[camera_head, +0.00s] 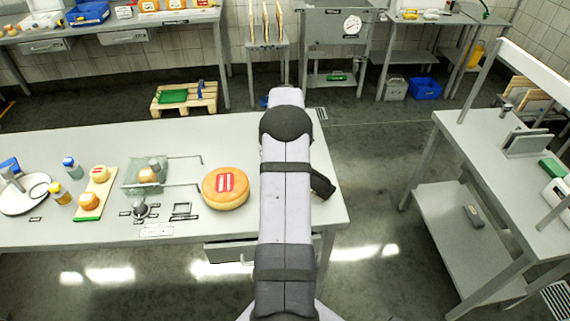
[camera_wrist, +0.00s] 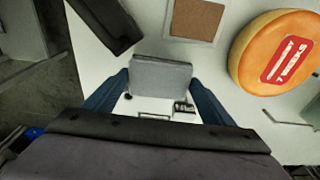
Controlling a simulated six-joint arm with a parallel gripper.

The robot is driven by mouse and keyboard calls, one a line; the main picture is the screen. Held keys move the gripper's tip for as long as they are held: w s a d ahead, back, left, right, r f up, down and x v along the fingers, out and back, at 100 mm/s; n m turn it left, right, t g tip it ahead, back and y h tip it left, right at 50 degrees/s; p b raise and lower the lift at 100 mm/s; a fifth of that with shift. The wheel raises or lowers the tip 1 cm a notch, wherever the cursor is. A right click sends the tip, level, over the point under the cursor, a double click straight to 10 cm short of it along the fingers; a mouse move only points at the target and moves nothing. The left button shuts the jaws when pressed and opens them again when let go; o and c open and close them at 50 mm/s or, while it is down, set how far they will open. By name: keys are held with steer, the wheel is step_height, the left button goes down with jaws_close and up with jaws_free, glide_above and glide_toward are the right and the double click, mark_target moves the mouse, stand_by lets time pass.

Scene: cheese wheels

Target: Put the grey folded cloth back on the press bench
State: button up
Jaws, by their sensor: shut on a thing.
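The grey folded cloth (camera_wrist: 160,76) shows in the wrist view as a flat grey block between the two blue fingers. My gripper (camera_wrist: 157,92) is shut on it, with the fingers at its left and right sides. A pale bench top lies beneath; I cannot tell the gap between it and the cloth. In the head view my arm hides the gripper and the cloth. The arm reaches over the right end of the near bench (camera_head: 110,150). Which surface is the press bench is not clear from these frames.
A cheese wheel with a red label (camera_head: 226,187) stands left of my arm; it also shows in the wrist view (camera_wrist: 250,55). A dark object (camera_wrist: 105,22) and a brown-topped square (camera_wrist: 195,18) lie near the cloth. A side bench (camera_head: 480,150) stands right, across open floor.

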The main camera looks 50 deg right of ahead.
steer(key=shift+f+p, duration=0.7)
steer(key=shift+f, duration=1.25)
steer(key=shift+f, duration=0.1)
steer(key=o, duration=0.9)
steer(key=r+b, duration=0.1)
steer(key=r, duration=0.3)
steer(key=r+b, duration=0.1)
steer(key=r, duration=0.3)
steer(key=s+a+r+b, duration=0.1)
steer(key=r, duration=0.3)
steer(key=shift+r, duration=0.1)
